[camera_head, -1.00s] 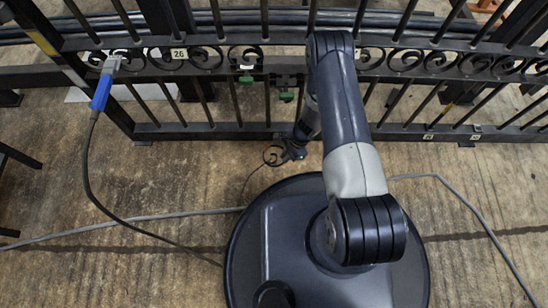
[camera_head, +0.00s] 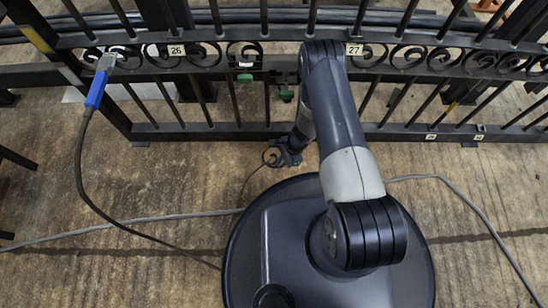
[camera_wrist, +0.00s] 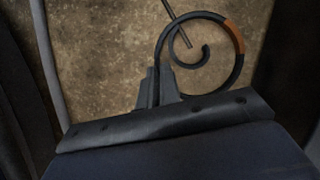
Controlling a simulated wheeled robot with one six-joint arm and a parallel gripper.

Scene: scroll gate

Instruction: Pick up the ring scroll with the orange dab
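The ring scroll (camera_wrist: 240,66) is a dark curl with an orange dab (camera_wrist: 233,37) on the upper right of its ring. In the wrist view its straight end runs down between the two fingers of my gripper (camera_wrist: 159,85), which look shut on it. In the head view the scroll (camera_head: 271,158) shows small beside my gripper (camera_head: 288,153), on the near side of the gate and apart from the gate's scroll row. The dab cannot be made out there. The fingertips are partly hidden by the gripper body in the wrist view.
The dark gate (camera_head: 225,131) crosses the top, with a row of scrolls and tags 26 (camera_head: 176,50) and 27 (camera_head: 354,49). A blue-handled cabled tool (camera_head: 97,88) is at its left. A grey cable (camera_head: 135,219) lies on the floor. Bare floor (camera_head: 160,175) lies left of my base.

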